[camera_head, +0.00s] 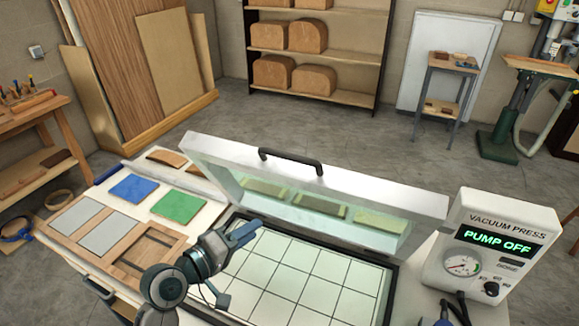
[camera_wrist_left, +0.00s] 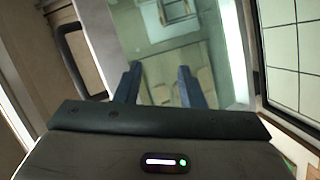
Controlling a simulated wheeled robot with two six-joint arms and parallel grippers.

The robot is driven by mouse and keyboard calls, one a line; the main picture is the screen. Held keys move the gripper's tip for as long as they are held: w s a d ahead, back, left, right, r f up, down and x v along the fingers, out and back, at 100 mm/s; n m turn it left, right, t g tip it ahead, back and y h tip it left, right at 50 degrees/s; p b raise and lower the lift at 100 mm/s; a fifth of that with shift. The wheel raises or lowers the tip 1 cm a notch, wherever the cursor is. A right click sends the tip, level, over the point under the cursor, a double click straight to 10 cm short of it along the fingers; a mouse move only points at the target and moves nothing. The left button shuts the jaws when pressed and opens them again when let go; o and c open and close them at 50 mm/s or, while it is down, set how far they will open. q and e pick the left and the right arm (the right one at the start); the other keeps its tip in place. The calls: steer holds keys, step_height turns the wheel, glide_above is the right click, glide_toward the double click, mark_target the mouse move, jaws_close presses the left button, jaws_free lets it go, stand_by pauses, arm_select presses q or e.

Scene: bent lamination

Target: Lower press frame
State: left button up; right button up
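The press frame (camera_head: 360,190) is raised and tilted over the back of the press bed. It has a white rim, a clear greenish membrane and a black handle (camera_head: 290,161) on its top edge. The handle also shows at the left of the left wrist view (camera_wrist_left: 78,62). The press bed (camera_head: 300,280) is a white grid with a dark border. My left gripper (camera_head: 248,233) is above the bed's left part, in front of the frame and apart from the handle. In the wrist view its two fingers (camera_wrist_left: 158,86) are spread with nothing between them.
A vacuum press box (camera_head: 490,250) reading "PUMP OFF" stands at the right. Left of the bed are a blue sheet (camera_head: 133,188), a green sheet (camera_head: 179,207), grey sheets (camera_head: 75,216) and a wooden frame (camera_head: 125,250). Open air lies in front of the raised frame.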

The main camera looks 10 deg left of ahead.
mark_target(287, 159)
arm_select(q)
step_height(287, 159, up, 12)
steer(key=w+d+n+t+h, duration=0.1)
steer(key=w+n+t+h, duration=0.1)
steer(key=h, duration=0.2)
steer(key=p+x, duration=0.5)
steer(key=x, duration=0.4)
steer(key=shift+s+d, duration=0.15)
steer(key=shift+d, duration=0.05)
steer(key=shift+w+d, duration=0.25)
steer(key=shift+w, duration=0.05)
steer(key=shift+w+d, duration=0.15)
steer(key=shift+w, duration=0.05)
jaws_close()
